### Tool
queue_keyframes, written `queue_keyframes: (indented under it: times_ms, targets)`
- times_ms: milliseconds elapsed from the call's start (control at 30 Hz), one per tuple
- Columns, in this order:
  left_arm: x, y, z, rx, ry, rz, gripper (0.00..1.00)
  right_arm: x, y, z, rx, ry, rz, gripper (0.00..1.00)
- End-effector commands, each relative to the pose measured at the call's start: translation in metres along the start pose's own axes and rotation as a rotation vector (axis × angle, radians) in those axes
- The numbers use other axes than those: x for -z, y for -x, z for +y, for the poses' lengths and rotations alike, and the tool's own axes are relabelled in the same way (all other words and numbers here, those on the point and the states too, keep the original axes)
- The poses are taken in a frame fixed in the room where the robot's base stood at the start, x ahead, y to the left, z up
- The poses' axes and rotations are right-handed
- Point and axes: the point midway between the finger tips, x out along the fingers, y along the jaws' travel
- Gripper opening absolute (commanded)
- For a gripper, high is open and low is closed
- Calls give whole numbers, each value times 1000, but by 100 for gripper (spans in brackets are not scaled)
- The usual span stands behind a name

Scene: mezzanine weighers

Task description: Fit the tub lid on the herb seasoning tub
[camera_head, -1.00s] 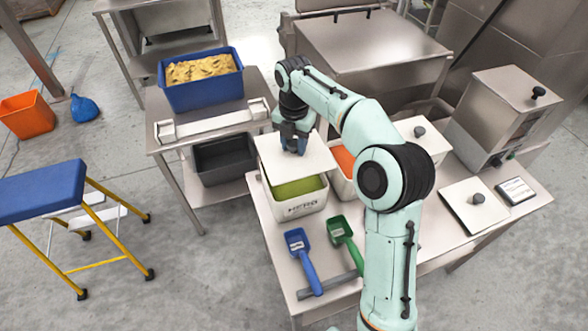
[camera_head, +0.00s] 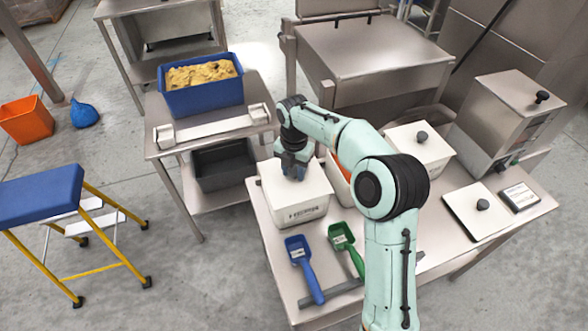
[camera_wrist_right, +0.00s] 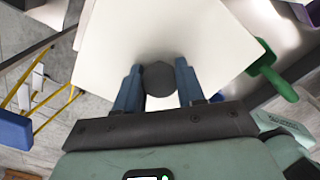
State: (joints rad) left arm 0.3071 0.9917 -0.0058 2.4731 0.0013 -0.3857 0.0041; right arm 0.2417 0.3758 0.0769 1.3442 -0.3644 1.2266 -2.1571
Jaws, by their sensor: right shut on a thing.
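The herb seasoning tub (camera_head: 306,214) is a white bin on the near steel table, with dark lettering on its front wall. The white tub lid (camera_head: 270,190) lies over its top, and the green contents are hidden. The lid looks flat on the rim, but I cannot tell whether it is fully seated. My right gripper (camera_head: 292,174) is over the lid. In the right wrist view, its blue fingers (camera_wrist_right: 158,88) are shut on the lid's dark round knob (camera_wrist_right: 159,77), with the white lid (camera_wrist_right: 125,35) beyond. My left gripper is not in view.
Blue (camera_head: 305,268) and green (camera_head: 346,250) scoops lie in front of the tub. A tub with orange contents (camera_head: 344,165) stands close right, partly behind my arm. A lidded tub (camera_head: 420,150) and a loose lid (camera_head: 468,218) are further right. A blue step stool (camera_head: 40,195) stands left.

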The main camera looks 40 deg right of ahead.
Motion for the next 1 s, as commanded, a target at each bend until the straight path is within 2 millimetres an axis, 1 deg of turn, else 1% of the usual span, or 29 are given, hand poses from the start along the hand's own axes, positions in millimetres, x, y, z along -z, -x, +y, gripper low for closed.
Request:
queue_keyframes:
  times_ms: [67,100,133,167,433,567,667,900,1000]
  targets:
    - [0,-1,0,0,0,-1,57,0,-3,0,1,0,1,7]
    - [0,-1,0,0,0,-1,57,0,-3,0,1,0,0,52]
    - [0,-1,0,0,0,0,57,0,-3,0,1,0,0,61]
    - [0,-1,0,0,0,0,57,0,-3,0,1,0,0,64]
    - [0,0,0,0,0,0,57,0,-2,0,1,0,0,64]
    - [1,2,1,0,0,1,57,0,8,0,-1,0,0,64]
    - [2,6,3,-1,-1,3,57,-1,25,1,-3,0,-2,64]
    - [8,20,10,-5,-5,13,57,-1,79,2,-4,0,-3,64]
    - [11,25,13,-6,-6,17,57,0,98,1,-3,1,-2,64]
